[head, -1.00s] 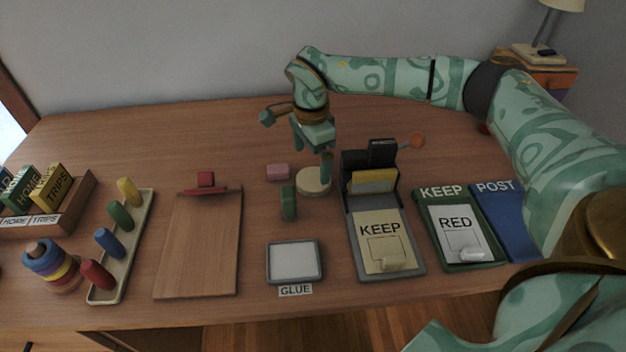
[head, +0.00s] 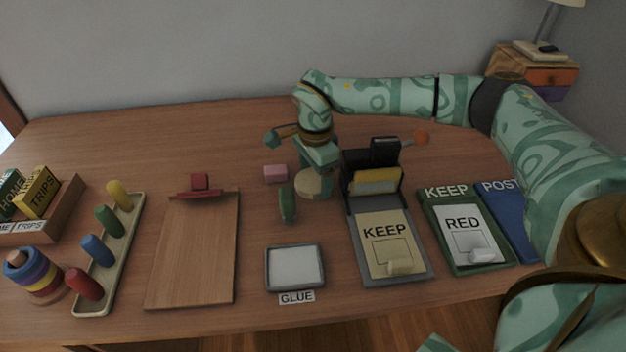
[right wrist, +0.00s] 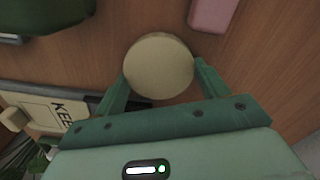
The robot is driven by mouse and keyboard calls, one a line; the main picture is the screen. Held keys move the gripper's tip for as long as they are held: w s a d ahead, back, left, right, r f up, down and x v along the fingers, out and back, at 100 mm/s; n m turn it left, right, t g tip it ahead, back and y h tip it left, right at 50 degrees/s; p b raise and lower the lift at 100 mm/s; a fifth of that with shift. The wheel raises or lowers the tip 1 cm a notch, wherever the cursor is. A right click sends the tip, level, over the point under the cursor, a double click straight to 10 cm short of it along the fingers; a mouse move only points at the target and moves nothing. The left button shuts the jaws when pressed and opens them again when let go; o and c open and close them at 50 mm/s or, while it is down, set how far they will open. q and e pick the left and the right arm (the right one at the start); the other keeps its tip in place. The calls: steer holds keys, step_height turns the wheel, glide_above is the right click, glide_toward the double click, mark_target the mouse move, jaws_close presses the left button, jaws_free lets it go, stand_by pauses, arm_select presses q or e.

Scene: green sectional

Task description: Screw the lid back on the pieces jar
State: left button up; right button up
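A cream round disc (head: 309,187), which looks like the lid, lies on the desk under my right gripper (head: 318,175). In the right wrist view the same disc (right wrist: 158,65) sits between the two fingertips of my right gripper (right wrist: 162,72). The fingers are spread to either side of its rim, close to the edges; I cannot tell whether they touch it. I cannot make out a jar separate from the disc. My left gripper is not in view.
Close by are a pink block (head: 275,173), a green upright piece (head: 288,205) and a dark box with a yellow card (head: 375,181). In front are a GLUE tray (head: 268,282), KEEP board (head: 423,275) and clipboard (head: 192,260). The desk behind is clear.

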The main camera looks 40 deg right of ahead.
mark_target(312, 181)
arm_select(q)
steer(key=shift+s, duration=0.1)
arm_select(e)
steer(key=c, duration=0.4)
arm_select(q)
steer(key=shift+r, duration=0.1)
arm_select(e)
steer(key=shift+r, duration=0.1)
steer(key=shift+r, duration=0.3)
steer(key=r+p, duration=0.1)
steer(key=r, duration=0.1)
steer(key=a+r+p, duration=0.1)
steer(key=r+p, duration=0.1)
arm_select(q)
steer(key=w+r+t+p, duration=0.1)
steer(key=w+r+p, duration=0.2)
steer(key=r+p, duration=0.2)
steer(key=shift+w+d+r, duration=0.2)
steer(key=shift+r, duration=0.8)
arm_select(e)
steer(key=shift+s+a+r, duration=0.5)
steer(key=shift+a+r, duration=0.85)
steer(key=shift+a, duration=0.75)
steer(key=shift+s+a+r, duration=0.55)
steer(key=shift+a+r, duration=0.85)
steer(key=shift+a, duration=0.75)
steer(key=shift+s+a+r, duration=0.5)
steer(key=shift+a+r, duration=0.85)
steer(key=shift+a, duration=0.75)
